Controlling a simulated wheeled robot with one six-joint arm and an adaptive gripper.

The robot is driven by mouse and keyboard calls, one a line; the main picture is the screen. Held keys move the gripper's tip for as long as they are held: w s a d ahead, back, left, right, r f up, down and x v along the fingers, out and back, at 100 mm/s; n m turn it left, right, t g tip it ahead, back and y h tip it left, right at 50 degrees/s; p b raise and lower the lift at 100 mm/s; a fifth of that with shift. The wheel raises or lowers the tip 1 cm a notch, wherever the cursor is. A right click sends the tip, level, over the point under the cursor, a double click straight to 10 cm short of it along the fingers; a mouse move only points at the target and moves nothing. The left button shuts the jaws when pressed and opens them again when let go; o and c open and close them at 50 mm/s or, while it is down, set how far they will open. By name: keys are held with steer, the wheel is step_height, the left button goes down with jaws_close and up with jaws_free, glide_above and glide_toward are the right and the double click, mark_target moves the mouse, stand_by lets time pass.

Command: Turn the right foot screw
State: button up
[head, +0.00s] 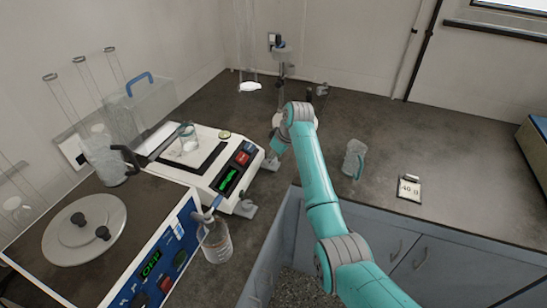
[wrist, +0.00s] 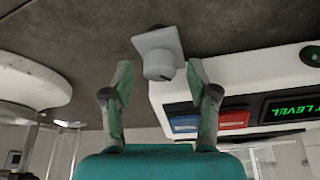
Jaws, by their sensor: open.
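The white balance (head: 195,180) stands on the dark bench with its display and red button facing the front. Its right foot screw (head: 271,164) sticks out at the right front corner on a pale square pad. In the wrist view the grey-white round screw (wrist: 158,62) lies just beyond and between my fingertips, with a gap on both sides. My gripper (wrist: 161,74) is open and empty. In the head view my gripper (head: 278,145) is by that corner, partly hidden by my arm. The balance front, with a green display (wrist: 290,107), also shows in the wrist view.
The left foot screw (head: 243,207) is at the near corner. A blue-fronted instrument (head: 150,265) and a wash bottle (head: 215,240) stand nearby. A stand with a rod (head: 283,75) is behind. A glass jug (head: 354,158) and a small sign (head: 409,188) are on the right bench.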

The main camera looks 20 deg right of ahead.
steer(key=v, duration=1.1)
steer(key=shift+s+r, duration=0.15)
steer(key=shift+r, duration=0.2)
steer(key=shift+d, duration=0.15)
